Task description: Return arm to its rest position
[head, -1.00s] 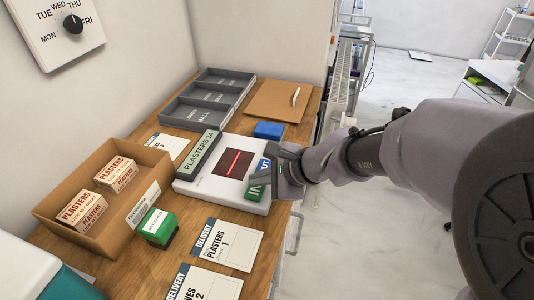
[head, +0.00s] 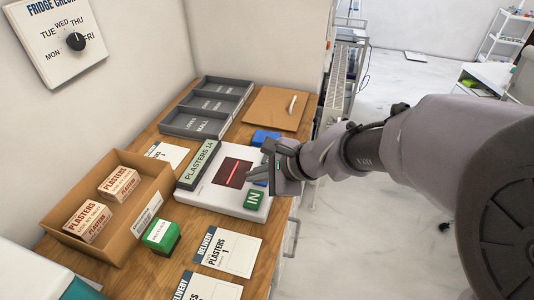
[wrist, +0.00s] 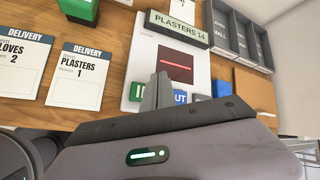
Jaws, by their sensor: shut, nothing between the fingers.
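My gripper (head: 268,165) is shut and empty. In the head view it hangs above the right side of a white scanner box (head: 213,203) with a dark red window and a lit red line. In the wrist view the shut fingers (wrist: 157,92) stand in front of the box's lower edge, between a green IN label and a blue OUT label (wrist: 181,97). The green IN label (head: 254,199) shows fully in the head view. The blue label is mostly hidden there behind the gripper. My arm reaches in from the right.
An open carton (head: 140,227) with plasters boxes stands at left. A green block (head: 161,236), delivery cards (head: 228,250), a PLASTERS 14 display (head: 198,163), a grey divided tray (head: 186,123), a clipboard (head: 272,110) and a blue block (head: 263,137) share the wooden counter. Open floor lies right.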

